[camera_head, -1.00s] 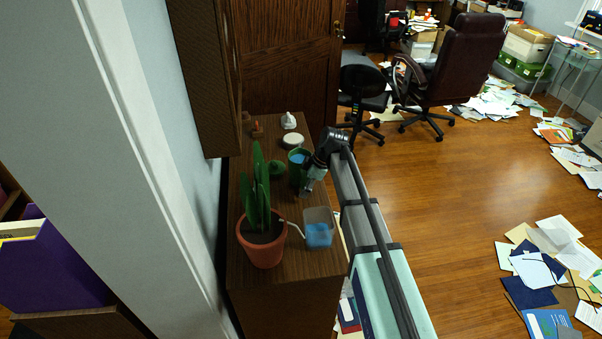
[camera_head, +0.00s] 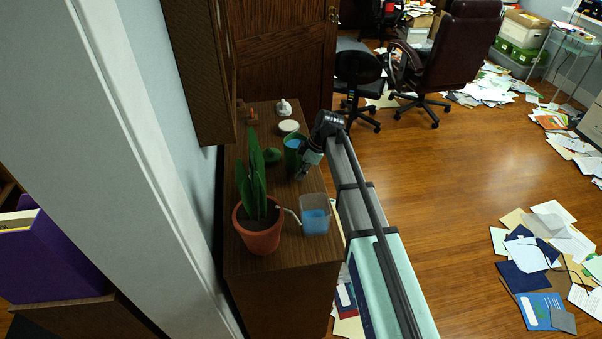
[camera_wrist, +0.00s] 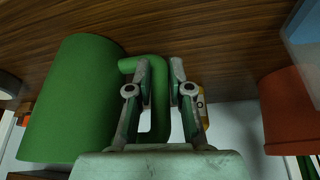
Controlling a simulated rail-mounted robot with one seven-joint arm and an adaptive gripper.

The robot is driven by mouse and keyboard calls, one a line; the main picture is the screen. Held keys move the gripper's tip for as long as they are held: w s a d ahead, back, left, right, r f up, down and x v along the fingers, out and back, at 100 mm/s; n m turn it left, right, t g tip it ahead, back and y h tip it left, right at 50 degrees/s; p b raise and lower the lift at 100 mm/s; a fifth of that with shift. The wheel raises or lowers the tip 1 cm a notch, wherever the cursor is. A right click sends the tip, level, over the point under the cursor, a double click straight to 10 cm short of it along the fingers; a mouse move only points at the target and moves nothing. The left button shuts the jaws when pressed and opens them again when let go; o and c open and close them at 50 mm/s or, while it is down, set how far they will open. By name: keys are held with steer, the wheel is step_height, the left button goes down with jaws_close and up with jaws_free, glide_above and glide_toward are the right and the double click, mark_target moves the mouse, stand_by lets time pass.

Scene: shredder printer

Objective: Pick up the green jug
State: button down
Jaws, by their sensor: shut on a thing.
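The green jug (camera_head: 291,157) stands on the dark wooden cabinet top in the head view, with something blue showing inside its rim. In the wrist view its green body (camera_wrist: 75,95) fills the left side, and its handle (camera_wrist: 160,100) lies between my fingers. My gripper (camera_wrist: 160,68) is shut on the handle, with one finger on each side of it. In the head view my gripper (camera_head: 305,170) is at the jug's right front side, partly hidden by my wrist. I cannot tell whether the jug's base is clear of the wood.
A clear container with blue contents (camera_head: 315,222) and a potted plant in a terracotta pot (camera_head: 259,238) stand nearer on the cabinet top (camera_head: 290,260). A round green thing (camera_head: 272,156), a pale round item (camera_head: 289,127) and a white item (camera_head: 283,107) stand close to the jug.

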step_height(320, 180, up, 19)
steer(key=b, duration=0.4)
steer(key=shift+b, duration=0.4)
stand_by(0.8)
steer(key=shift+r, duration=0.15)
steer(key=c, duration=1.8)
jaws_free()
jaws_close()
